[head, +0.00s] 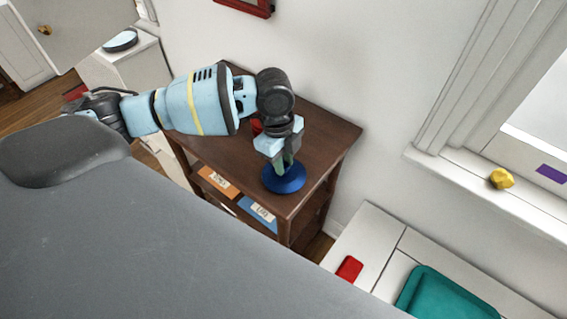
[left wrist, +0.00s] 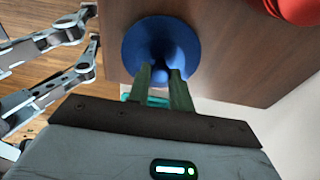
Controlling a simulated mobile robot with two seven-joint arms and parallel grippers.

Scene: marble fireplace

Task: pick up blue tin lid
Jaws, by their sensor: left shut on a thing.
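The blue tin lid (head: 284,181) is a round blue disc with a raised knob, at the front right part of the brown wooden shelf's top. It also shows in the left wrist view (left wrist: 140,45). My left gripper (head: 284,162) points down over the lid, and its greenish fingers (left wrist: 163,78) are shut on the lid's knob. I cannot tell whether the lid touches the wood. My right gripper does not show in the head view.
The brown shelf (head: 330,138) stands against the white wall. A red object (left wrist: 295,8) is on its top near the lid. A white bench at the lower right holds a red item (head: 349,269) and a teal tray (head: 445,296). A yellow lump (head: 501,178) sits on the windowsill.

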